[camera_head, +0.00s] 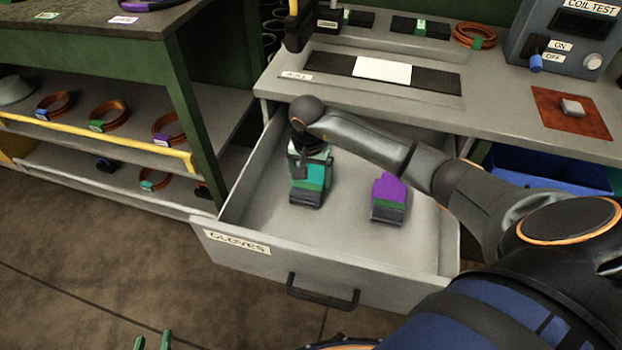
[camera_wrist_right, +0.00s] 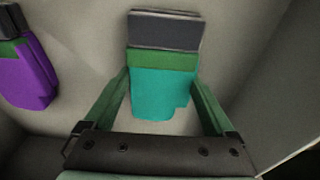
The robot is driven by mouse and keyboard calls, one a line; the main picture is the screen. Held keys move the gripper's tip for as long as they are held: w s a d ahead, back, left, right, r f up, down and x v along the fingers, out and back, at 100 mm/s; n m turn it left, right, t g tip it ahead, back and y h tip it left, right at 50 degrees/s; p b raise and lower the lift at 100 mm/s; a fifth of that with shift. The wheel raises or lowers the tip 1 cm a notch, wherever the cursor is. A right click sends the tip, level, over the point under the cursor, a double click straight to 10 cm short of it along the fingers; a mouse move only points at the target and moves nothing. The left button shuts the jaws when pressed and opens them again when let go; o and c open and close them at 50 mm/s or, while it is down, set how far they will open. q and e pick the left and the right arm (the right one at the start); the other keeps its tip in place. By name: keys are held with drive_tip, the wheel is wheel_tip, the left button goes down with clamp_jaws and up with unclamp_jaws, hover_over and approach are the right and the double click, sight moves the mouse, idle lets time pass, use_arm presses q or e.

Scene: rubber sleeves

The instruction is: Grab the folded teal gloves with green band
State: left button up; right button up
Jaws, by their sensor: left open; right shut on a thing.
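The folded teal gloves (camera_head: 311,178) with a green band and dark grey cuff are in the open drawer, on its left side. They also show in the right wrist view (camera_wrist_right: 162,90). My right gripper (camera_wrist_right: 160,78) is over them from above, with its green fingers shut on the teal part from both sides. The grey cuff extends beyond the fingers. The gloves appear to be at or near the drawer floor; I cannot tell if they touch it. My left gripper (camera_head: 152,342) shows only its green fingertips at the bottom left edge, apart and empty.
Folded purple gloves (camera_head: 389,195) with a green band lie to the right in the same drawer (camera_head: 330,262), labelled GLOVES. The workbench (camera_head: 480,110) overhangs its back. A shelf (camera_head: 100,150) with copper coils stands at left. My right arm crosses over the drawer.

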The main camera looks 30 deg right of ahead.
drive_tip(key=c, duration=0.4)
drive_tip(key=shift+r, duration=0.1)
